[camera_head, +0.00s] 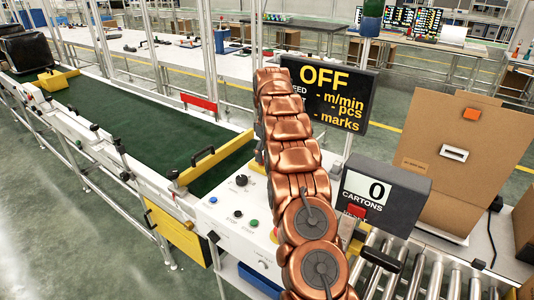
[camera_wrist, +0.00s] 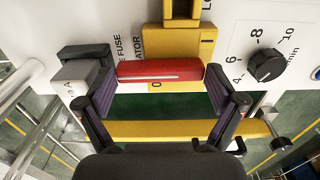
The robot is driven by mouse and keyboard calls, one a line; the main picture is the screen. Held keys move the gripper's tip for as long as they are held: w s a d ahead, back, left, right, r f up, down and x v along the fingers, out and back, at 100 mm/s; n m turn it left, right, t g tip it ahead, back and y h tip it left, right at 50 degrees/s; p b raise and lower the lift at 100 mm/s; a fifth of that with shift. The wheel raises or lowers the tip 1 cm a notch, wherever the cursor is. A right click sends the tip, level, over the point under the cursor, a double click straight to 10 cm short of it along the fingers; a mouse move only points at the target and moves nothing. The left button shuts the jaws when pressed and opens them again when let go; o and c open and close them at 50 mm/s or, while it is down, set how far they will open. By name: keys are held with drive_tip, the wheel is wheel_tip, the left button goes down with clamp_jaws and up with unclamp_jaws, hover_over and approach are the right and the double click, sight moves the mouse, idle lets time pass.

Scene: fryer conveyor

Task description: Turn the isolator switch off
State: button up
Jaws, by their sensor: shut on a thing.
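The isolator switch shows in the wrist view as a red handle (camera_wrist: 160,70) in front of a yellow plate (camera_wrist: 180,40). The handle lies level across the picture, with a "0" mark just below its middle. My gripper (camera_wrist: 162,90) has one dark finger at each end of the handle and is shut on it. The lettering beside the plate is partly covered. In the head view my arm hides the gripper and the red handle; a bit of yellow shows beside the arm.
A black dial (camera_wrist: 266,65) sits right of the switch, and a grey block (camera_wrist: 80,72) lies close to the left finger. The speed display (camera_head: 325,95) reads OFF; the carton counter (camera_head: 380,190) reads 0. A green conveyor belt (camera_head: 120,120) runs left, metal rollers (camera_head: 415,275) right.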

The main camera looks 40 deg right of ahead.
drive_tip(key=shift+r, duration=0.15)
drive_tip(key=o, duration=0.8)
